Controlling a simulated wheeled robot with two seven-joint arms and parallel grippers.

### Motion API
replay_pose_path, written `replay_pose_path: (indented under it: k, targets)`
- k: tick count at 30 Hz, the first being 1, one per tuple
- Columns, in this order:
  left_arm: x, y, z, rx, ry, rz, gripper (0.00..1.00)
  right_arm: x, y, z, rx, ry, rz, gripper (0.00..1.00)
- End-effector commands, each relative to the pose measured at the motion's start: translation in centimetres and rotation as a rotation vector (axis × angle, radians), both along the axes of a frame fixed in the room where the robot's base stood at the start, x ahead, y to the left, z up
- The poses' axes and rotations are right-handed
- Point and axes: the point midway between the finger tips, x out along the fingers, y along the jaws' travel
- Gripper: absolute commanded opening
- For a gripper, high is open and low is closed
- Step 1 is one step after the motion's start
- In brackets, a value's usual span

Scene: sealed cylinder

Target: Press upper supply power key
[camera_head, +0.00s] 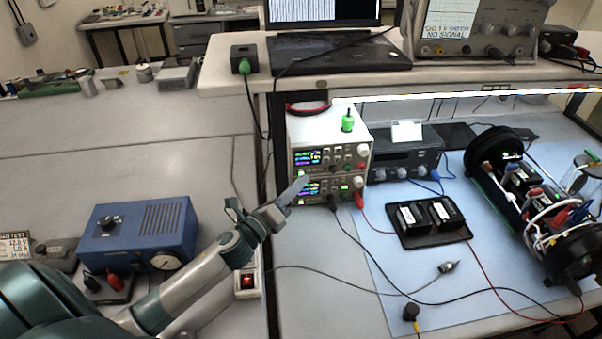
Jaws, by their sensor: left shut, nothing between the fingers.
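Two power supplies are stacked on the bench right of centre. The upper supply (331,146) has a lit coloured display, and a green object (347,121) stands on top of it. The lower supply (345,197) sits directly beneath, with its display lit too. My left gripper (304,178) is shut and empty. Its tips are in front of the left part of the stack, near the upper supply's lower left corner. A small light spot (300,172) shows there beside the tips. The upper supply's power key is too small to make out clearly, and I cannot tell whether the tips touch anything.
A black tray (432,239) with battery packs and an open cylinder assembly (525,190) lie on the blue mat (375,315). Cables cross the mat. A blue box (138,230) with a gauge stands on the left table.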

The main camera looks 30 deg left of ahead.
Motion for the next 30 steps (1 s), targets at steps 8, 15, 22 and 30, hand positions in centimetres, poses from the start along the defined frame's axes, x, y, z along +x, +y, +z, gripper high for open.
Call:
replay_pose_path:
  k: [8, 15, 22, 30]
  targets:
    - [0.38, 0.29, 0.03, 0.000, 0.000, 0.000, 0.00, -0.01, 0.21, 0.02, 0.002, 0.000, -0.001, 1.00]
    - [0.37, 0.28, 0.04, 0.000, 0.000, 0.000, 0.00, 0.00, 0.52, 0.02, 0.005, 0.000, -0.002, 1.00]
    - [0.49, 0.36, 0.05, 0.000, 0.000, 0.000, 0.00, 0.00, 0.52, 0.01, 0.005, 0.000, -0.002, 1.00]
    - [0.70, 0.52, 0.06, 0.000, -0.001, -0.001, 0.00, 0.00, 0.44, 0.00, 0.004, 0.000, -0.002, 1.00]
